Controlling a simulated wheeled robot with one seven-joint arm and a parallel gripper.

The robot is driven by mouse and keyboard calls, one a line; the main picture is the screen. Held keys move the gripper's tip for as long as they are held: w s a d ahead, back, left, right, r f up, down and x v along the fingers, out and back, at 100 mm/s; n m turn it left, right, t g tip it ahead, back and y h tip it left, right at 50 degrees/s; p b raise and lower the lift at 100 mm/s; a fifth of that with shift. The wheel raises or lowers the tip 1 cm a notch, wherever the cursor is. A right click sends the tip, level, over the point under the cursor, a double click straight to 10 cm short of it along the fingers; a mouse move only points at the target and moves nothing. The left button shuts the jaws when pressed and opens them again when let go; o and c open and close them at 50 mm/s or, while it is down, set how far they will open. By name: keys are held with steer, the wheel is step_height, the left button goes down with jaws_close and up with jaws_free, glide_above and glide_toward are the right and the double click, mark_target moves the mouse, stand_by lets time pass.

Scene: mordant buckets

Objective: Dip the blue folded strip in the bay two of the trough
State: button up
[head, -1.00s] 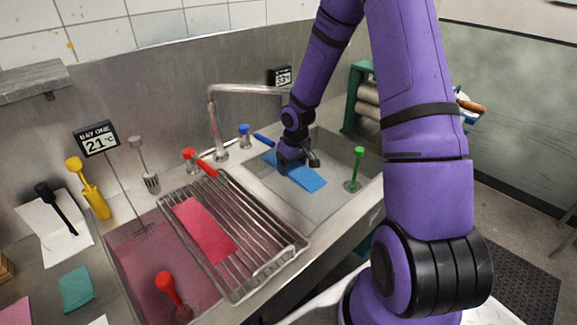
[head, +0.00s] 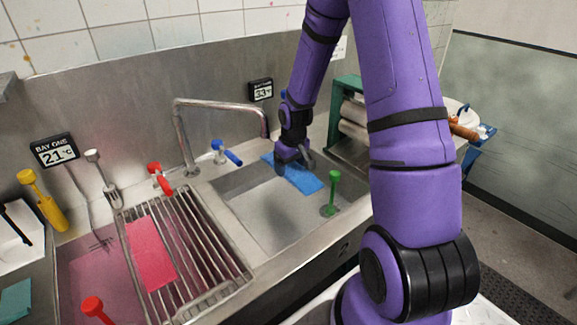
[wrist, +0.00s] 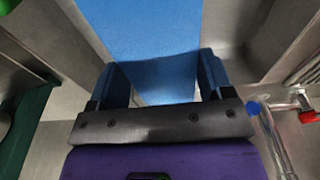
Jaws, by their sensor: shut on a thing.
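The blue folded strip (head: 303,178) is held in my gripper (head: 292,158) at the back right part of the right-hand bay (head: 262,225) of the steel trough. In the wrist view the strip (wrist: 152,28) runs flat between the two blue fingers of my gripper (wrist: 160,72) and out past them. The right bay holds a pale grey liquid. I cannot tell whether the strip touches it. The sign behind this bay (head: 261,90) is partly readable; its top line is too small to read.
The left bay (head: 85,280) holds pink liquid, with a wire rack (head: 215,270) and a red strip (head: 150,252) across it. A tap (head: 181,145) stands behind. A green plug handle (head: 333,190) rises at the right bay's front right. A green shelf (head: 347,90) stands beyond.

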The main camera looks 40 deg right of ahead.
steer(key=shift+f, duration=8)
steer(key=shift+w+a, duration=0.15)
steer(key=shift+w+a, duration=0.15)
steer(key=shift+a, duration=0.05)
steer(key=shift+d, duration=0.15)
steer(key=shift+s+d, duration=0.45)
steer(key=shift+s, duration=0.1)
steer(key=shift+w+a, duration=0.55)
